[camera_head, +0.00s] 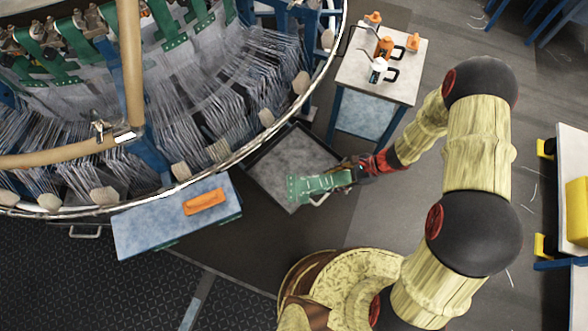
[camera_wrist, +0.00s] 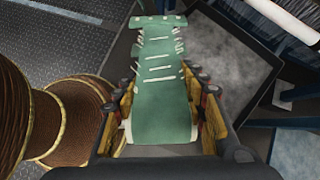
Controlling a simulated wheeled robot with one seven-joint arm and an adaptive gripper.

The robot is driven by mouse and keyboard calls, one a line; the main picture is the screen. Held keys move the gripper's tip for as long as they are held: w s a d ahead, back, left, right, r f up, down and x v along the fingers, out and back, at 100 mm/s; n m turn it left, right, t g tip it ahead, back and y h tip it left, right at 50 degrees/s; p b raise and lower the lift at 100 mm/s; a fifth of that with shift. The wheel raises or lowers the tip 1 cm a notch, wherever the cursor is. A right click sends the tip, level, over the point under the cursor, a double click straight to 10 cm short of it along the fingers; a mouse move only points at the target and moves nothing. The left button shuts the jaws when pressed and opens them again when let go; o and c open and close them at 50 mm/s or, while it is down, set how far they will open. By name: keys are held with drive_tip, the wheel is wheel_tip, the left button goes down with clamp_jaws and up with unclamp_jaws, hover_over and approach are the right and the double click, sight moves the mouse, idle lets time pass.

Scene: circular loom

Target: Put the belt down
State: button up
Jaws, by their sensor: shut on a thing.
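The belt is a green strip (camera_head: 318,184) with pale cross marks and a wider far end. In the head view it is held out to the left of my gripper (camera_head: 352,172), over the front part of a dark-rimmed grey tray (camera_head: 268,172). In the wrist view the belt (camera_wrist: 162,85) runs away from between the fingers of my gripper (camera_wrist: 165,110), which is shut on its near end. The tray (camera_wrist: 272,80) shows to the right and below the belt there. I cannot tell how high the belt is above the tray.
The circular loom (camera_head: 200,95) fills the upper left. A blue-grey bench (camera_head: 150,228) with an orange object (camera_head: 204,202) stands left of the tray. Grey floor (camera_head: 290,235) lies bare in front of the tray.

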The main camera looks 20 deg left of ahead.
drive_tip(key=w+f+m+t+y, duration=0.1)
drive_tip(key=w+a+f+m+t+y+b, duration=0.1)
drive_tip(key=f+m, duration=0.1)
drive_tip(key=w+a+f+m+t+y, duration=0.1)
drive_tip(key=f+m+t, duration=0.1)
drive_tip(key=shift+w+a+f+y, duration=0.1)
drive_tip(key=shift+w+f+y, duration=0.05)
drive_tip(key=shift+y, duration=0.25)
drive_tip(key=m+t+b, duration=0.4)
drive_tip(key=t+b, duration=0.1)
drive_tip(key=b, duration=0.1)
hover_over(301, 174)
drive_tip(key=shift+y, duration=0.3)
drive_tip(key=f, duration=1.3)
drive_tip(key=shift+d+f, duration=0.15)
drive_tip(key=shift+d, duration=0.25)
drive_tip(key=shift+a+f+b, duration=0.2)
drive_tip(key=shift+f+b, duration=0.05)
drive_tip(key=shift+b, duration=0.05)
drive_tip(key=shift+a+f+b, duration=0.15)
drive_tip(key=shift+f+b, duration=0.8)
drive_tip(key=shift+f, duration=0.65)
drive_tip(key=shift+f, duration=0.15)
drive_tip(key=o, duration=1.3)
drive_tip(key=shift+o, duration=0.2)
